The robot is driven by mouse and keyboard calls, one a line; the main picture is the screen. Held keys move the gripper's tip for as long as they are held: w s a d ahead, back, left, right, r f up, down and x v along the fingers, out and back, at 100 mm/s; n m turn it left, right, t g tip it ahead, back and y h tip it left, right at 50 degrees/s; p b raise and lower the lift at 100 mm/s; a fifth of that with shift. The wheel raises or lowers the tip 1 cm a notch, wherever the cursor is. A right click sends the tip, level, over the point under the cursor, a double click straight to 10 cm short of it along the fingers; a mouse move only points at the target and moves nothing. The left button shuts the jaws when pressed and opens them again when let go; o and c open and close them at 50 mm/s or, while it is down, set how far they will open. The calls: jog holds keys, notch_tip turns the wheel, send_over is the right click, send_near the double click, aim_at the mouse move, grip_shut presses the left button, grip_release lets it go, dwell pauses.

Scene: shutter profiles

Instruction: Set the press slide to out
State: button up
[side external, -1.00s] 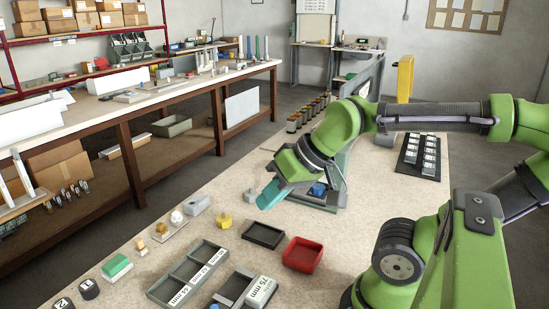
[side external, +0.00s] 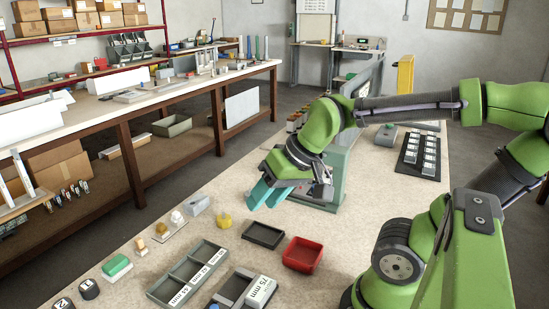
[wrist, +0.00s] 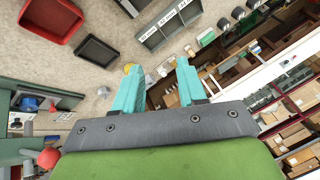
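The press (side external: 338,180) is a grey-green machine on the pale bench, partly hidden behind my gripper in the side view. In the wrist view its green-grey body (wrist: 22,151) is at the left edge, with a blue part (wrist: 29,104) and a red knob (wrist: 48,157). I cannot tell which part is the slide or how it is set. My gripper (side external: 267,198) has teal fingers and hangs in front of the press, above the bench. In the wrist view my gripper (wrist: 158,68) has its fingers apart with nothing held between them.
A black tray (side external: 263,235) and a red bin (side external: 303,254) stand on the bench near my gripper. A grey divided tray (side external: 187,272) lies at the front. A yellow piece (side external: 224,220) sits left of the fingers. A dark rack (side external: 420,156) stands at the right.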

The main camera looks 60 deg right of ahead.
jog(key=shift+o, duration=0.4)
jog(key=w+d+f+m+g+h, duration=0.1)
jog(key=w+d+m+g, duration=0.1)
jog(key=w+d+m, duration=0.2)
jog(key=w+d, duration=0.3)
jog(key=d, duration=0.2)
jog(key=shift+w, duration=0.2)
jog(key=w+d+f+m+g+h, duration=0.1)
jog(key=w+d+m+g+h, duration=0.2)
jog(key=d+m, duration=0.8)
jog(key=w+d+f+m+g+h, duration=0.15)
jog(key=w+d+m+g, duration=0.4)
jog(key=d, duration=0.95)
jog(key=shift+m+t+y, duration=0.25)
jog(key=shift+m+t, duration=0.3)
jog(key=shift+m, duration=0.3)
jog(key=x, duration=0.5)
jog(key=s+x, duration=0.1)
jog(key=x, duration=1.1)
jog(key=shift+s+a+r, duration=0.15)
jog(key=shift+s+a, duration=0.1)
jog(key=shift+s, duration=0.05)
grip_shut()
